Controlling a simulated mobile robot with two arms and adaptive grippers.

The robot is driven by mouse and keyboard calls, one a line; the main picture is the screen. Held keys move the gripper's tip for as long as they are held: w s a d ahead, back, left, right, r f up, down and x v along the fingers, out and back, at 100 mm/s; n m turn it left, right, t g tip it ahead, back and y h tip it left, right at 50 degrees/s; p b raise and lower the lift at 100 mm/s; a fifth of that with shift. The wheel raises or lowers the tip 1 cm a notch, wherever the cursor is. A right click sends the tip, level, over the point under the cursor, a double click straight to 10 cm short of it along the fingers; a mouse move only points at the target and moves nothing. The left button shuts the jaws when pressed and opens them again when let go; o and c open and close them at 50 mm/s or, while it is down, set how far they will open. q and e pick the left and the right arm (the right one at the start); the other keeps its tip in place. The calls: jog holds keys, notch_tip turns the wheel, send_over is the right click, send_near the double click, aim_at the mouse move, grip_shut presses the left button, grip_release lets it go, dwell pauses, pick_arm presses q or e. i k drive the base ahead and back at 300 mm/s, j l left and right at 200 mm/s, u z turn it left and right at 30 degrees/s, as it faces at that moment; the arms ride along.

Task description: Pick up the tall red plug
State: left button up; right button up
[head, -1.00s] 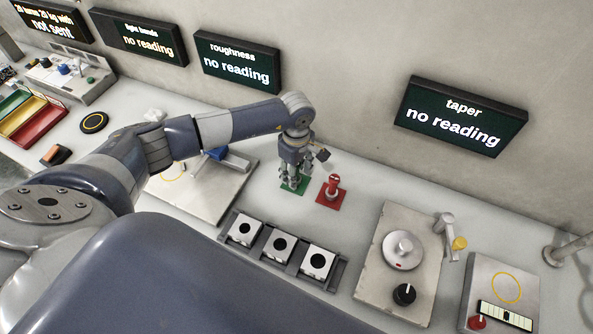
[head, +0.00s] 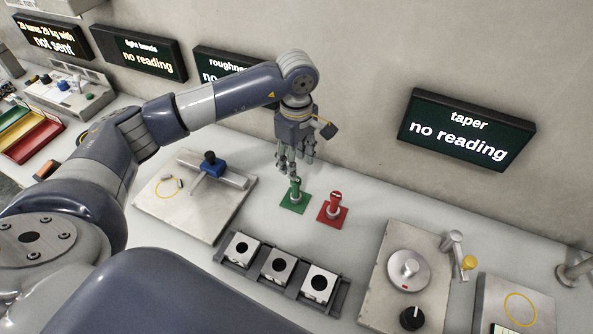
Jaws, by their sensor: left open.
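The red plug (head: 334,205) stands upright on a red square base (head: 325,217) on the bench. A green plug (head: 295,190) stands upright on its green square base (head: 291,204), just left of the red one. My left gripper (head: 294,168) is open and empty, pointing down above the green plug, to the left of and higher than the red plug. It is apart from the red plug. My right gripper is not in view.
A rack with three holed blocks (head: 279,265) sits in front of the plugs. A grey plate with a blue-topped tool (head: 209,165) is on the left. A plate with a round disc (head: 408,270) is on the right. The taper screen (head: 465,129) hangs behind.

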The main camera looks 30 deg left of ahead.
aim_at(332, 210)
jog(key=k, duration=1.5)
